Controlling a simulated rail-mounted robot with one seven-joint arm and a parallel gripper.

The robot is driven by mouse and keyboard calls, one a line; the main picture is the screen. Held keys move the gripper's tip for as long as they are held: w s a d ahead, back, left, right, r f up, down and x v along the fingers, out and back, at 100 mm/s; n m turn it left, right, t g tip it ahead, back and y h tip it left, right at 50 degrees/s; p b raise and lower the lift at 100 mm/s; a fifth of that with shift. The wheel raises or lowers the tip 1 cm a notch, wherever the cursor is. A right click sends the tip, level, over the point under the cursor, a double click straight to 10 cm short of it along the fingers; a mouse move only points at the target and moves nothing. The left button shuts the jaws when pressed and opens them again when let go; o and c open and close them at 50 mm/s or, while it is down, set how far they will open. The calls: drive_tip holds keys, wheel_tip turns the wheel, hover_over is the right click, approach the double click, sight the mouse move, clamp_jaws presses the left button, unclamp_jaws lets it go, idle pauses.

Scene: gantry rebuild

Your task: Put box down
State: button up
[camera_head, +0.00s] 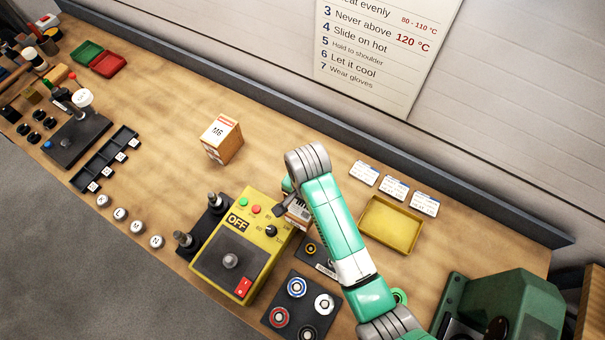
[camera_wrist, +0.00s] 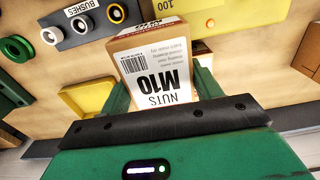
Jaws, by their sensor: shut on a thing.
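My gripper (camera_wrist: 162,84) is shut on a small brown box with a white label reading NUTS M10 (camera_wrist: 153,68), with a green finger on each side. In the head view the same box (camera_head: 297,212) shows only in part, beside the yellow OFF unit (camera_head: 258,202) and mostly hidden by my wrist. I cannot tell whether its underside touches the bench. A similar box marked M6 (camera_head: 222,138) stands on the wooden bench (camera_head: 170,120), left of my arm.
A yellow tray (camera_head: 391,224) lies right of my arm, with several white cards (camera_head: 395,187) behind it. A dark ring holder (camera_head: 300,302) is in front. A green machine (camera_head: 500,305) stands at the right. The bench is clear around the M6 box.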

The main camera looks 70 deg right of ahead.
drive_tip(key=w+d, duration=0.1)
drive_tip(key=d, duration=0.2)
drive_tip(key=w+d, duration=0.1)
drive_tip(key=d, duration=0.2)
drive_tip(key=w+d+f, duration=0.1)
drive_tip(key=w+d, duration=0.1)
drive_tip(key=shift+w+d, duration=0.1)
drive_tip(key=shift+d, duration=0.3)
drive_tip(key=shift+f, duration=1.7)
drive_tip(key=shift+f, duration=0.15)
drive_tip(key=o, duration=1.3)
wheel_tip(320, 180, up, 12)
